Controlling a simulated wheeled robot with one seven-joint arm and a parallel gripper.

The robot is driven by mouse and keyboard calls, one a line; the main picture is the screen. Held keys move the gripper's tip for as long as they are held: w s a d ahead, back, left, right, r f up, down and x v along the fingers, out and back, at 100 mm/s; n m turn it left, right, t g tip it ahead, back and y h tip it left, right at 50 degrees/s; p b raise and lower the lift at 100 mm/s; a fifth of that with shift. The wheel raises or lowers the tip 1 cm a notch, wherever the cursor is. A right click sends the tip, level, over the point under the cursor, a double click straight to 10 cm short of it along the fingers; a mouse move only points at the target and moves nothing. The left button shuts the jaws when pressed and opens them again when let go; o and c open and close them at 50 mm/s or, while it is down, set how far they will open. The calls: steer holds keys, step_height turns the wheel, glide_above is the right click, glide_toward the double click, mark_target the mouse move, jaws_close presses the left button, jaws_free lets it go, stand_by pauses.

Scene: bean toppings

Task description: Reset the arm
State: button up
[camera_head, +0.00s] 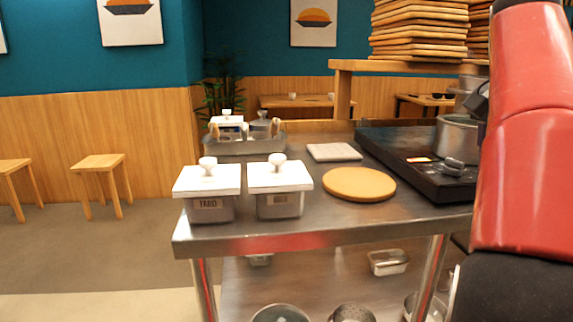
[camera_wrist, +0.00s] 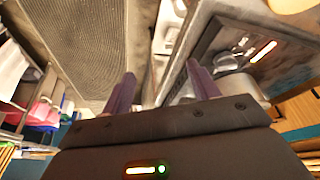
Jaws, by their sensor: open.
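My arm shows as a large red link with a black joint at the right edge of the head view, in front of the table. My gripper (camera_wrist: 162,88) shows in the wrist view, its two dark purple fingers apart with nothing between them. The gripper itself is out of the head view. Two lidded containers (camera_head: 208,205) (camera_head: 280,203) with white lids and round knobs stand on the steel table (camera_head: 330,228), apart from my arm.
A round wooden board (camera_head: 358,184) and a pale square tile (camera_head: 334,152) lie on the table. A black stove (camera_head: 410,165) with a pot (camera_head: 457,138) stands at the right. Stacked boards (camera_head: 420,30) sit on a wooden shelf behind. Open floor (camera_head: 95,250) lies at the left.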

steer(key=s+a+f+n+t+y, duration=0.1)
steer(key=s+a+f+n, duration=0.3)
steer(key=a+f, duration=0.3)
steer(key=s+a+f+n+t+y, duration=0.1)
steer(key=s+a+f+n, duration=0.3)
steer(key=a+f, duration=0.4)
steer(key=s+a+f+n+t+y, duration=0.1)
steer(key=s+a+f+n, duration=0.3)
steer(key=a+f, duration=0.4)
step_height(320, 180, down, 6)
steer(key=shift+s+a+f+y, duration=0.1)
steer(key=shift+s+a+y, duration=0.05)
steer(key=shift+s+y, duration=0.3)
